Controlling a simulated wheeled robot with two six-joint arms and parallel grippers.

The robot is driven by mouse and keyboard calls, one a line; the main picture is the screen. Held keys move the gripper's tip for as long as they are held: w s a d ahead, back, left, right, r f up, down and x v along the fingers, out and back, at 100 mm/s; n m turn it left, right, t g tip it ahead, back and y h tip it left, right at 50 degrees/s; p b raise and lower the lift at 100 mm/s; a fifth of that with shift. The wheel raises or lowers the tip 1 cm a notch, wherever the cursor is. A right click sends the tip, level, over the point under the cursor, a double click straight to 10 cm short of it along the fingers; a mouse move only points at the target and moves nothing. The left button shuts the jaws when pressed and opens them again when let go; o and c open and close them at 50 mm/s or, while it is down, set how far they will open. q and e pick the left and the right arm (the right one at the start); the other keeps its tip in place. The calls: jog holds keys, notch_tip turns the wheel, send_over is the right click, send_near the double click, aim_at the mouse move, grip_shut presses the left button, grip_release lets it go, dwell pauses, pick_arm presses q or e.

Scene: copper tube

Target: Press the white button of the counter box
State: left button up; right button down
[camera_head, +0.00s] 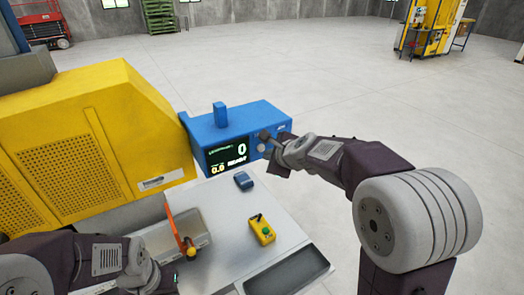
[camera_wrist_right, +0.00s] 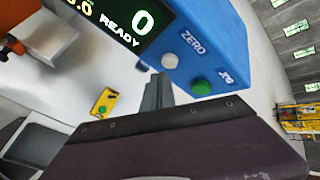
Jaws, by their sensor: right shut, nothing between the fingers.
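The blue counter box (camera_head: 222,131) stands at the machine's right end. Its dark display (camera_head: 228,155) shows 0 and READY. In the right wrist view, the round white button (camera_wrist_right: 170,61) is on the box's blue face beside the word ZERO, with a green button (camera_wrist_right: 201,87) below right. My right gripper (camera_head: 265,137) is at the box's front, shut and empty. In the wrist view its fingertips (camera_wrist_right: 158,82) are just below the white button; I cannot tell whether they touch it. My left arm is at the lower left; its fingers are not clear.
The yellow machine (camera_head: 120,110) fills the left. On the grey bench lie a yellow device (camera_head: 262,230) with a green button and a small blue block (camera_head: 243,181). An orange-handled part (camera_head: 179,232) stands over a grey tray (camera_head: 205,222). Open floor lies behind.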

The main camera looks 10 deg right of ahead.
jog(key=s, duration=0.1)
jog(key=s+d+b, duration=0.1)
jog(key=s, duration=0.2)
jog(key=shift+s+d+b, duration=0.35)
jog(key=shift+d, duration=0.05)
